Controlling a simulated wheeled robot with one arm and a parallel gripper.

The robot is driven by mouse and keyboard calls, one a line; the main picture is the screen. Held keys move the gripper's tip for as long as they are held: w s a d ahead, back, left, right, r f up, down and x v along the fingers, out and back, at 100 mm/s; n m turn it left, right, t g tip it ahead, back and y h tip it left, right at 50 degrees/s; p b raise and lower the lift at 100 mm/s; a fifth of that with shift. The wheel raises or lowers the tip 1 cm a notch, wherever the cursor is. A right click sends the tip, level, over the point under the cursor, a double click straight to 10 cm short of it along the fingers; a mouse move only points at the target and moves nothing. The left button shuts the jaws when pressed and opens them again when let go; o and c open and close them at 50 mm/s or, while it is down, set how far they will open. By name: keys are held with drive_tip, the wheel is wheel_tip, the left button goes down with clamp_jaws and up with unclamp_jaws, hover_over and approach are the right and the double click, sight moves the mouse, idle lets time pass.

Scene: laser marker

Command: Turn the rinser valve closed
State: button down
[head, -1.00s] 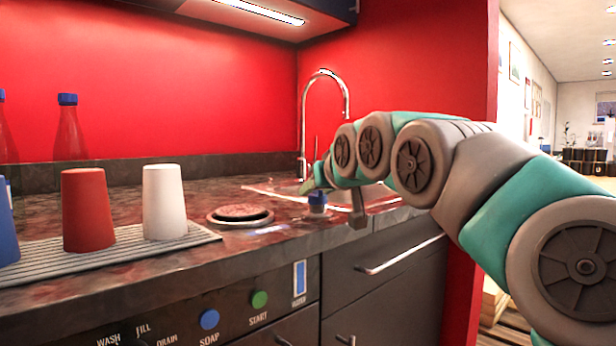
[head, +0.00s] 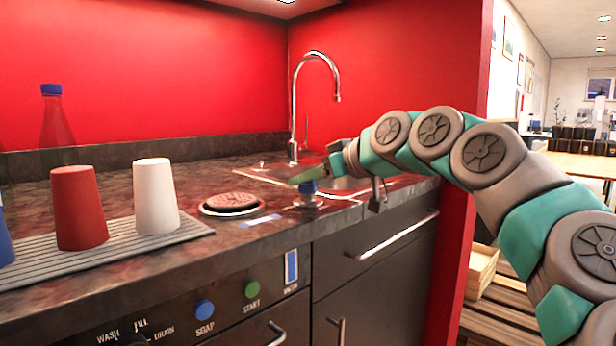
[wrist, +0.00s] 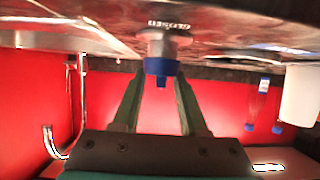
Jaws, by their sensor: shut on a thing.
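The rinser valve is a small fitting with a blue knob (head: 308,187) on a grey metal base (head: 309,202), standing on the counter near its front edge. In the wrist view, which is upside down, the blue knob (wrist: 161,68) sits between the two green fingers, below a small label on the counter. My gripper (head: 308,176) reaches in from the right at the knob, and its fingers (wrist: 160,76) are shut on the knob from both sides. The fingers partly hide the knob's top in the head view.
A round rinser plate (head: 232,203) lies left of the valve. A sink with a tall chrome faucet (head: 293,110) is behind. A red cup (head: 78,208) and a white cup (head: 155,197) stand on a ribbed mat (head: 190,229) at left. A red wall closes the right side.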

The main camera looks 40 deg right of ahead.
drive_tip(key=shift+a+f, duration=0.15)
drive_tip(key=shift+f, duration=0.15)
drive_tip(key=c, duration=0.6)
unclamp_jaws()
drive_tip(key=shift+r, duration=0.15)
drive_tip(key=shift+s+r, duration=0.25)
drive_tip(key=shift+s, duration=0.15)
drive_tip(key=v, duration=0.7)
